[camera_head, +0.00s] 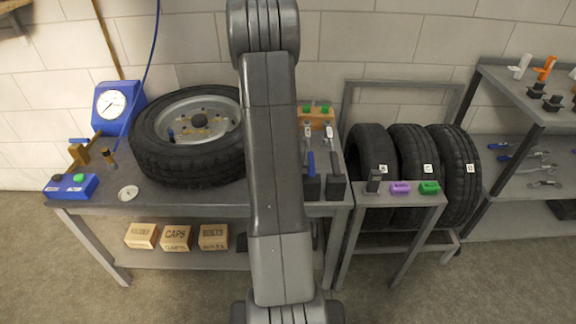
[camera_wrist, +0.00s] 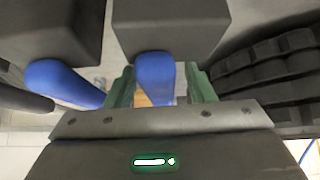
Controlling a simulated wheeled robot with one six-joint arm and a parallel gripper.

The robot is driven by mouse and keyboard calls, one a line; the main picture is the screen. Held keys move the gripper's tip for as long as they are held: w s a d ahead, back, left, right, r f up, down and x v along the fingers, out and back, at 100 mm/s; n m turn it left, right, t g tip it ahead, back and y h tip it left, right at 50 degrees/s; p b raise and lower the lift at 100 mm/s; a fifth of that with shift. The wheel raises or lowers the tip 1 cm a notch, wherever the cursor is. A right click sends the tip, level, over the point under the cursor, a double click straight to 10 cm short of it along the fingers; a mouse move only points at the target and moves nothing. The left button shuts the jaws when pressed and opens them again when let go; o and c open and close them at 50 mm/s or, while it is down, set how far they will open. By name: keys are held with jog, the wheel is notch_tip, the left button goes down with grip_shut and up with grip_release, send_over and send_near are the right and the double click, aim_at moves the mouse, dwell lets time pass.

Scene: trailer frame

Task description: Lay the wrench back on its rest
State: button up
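My gripper (camera_wrist: 160,85) shows in the wrist view, with a green finger on either side of a blue handle (camera_wrist: 155,75). The fingers look open, with a narrow gap beside the handle. The handle comes out from beneath a dark block (camera_wrist: 170,25); its far end is hidden, so I cannot tell whether it is the wrench. In the head view my arm hides the gripper. Blue-handled wrenches (camera_head: 505,157) lie on the right rack's shelf. I cannot tell which surface is the wrench's rest.
A second blue handle (camera_wrist: 65,82) is close to the left finger. A mounted tyre (camera_head: 190,138) lies on the workbench (camera_head: 225,203); its tread (camera_wrist: 265,75) is near the right finger. Several tyres (camera_head: 455,170) stand in a rack. Dark blocks (camera_head: 335,190) line the bench's front edge.

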jog(key=p+v, duration=0.5)
jog(key=v, duration=0.8)
jog(key=shift+s+r, duration=0.25)
jog(key=shift+r, duration=0.1)
jog(key=shift+w+f, duration=0.1)
jog(key=shift+f, duration=0.05)
jog(key=b+x, duration=0.4)
jog(key=x, duration=0.9)
jog(key=shift+w, duration=0.25)
jog(key=shift+r+p, duration=0.7)
jog(key=shift+r, duration=0.25)
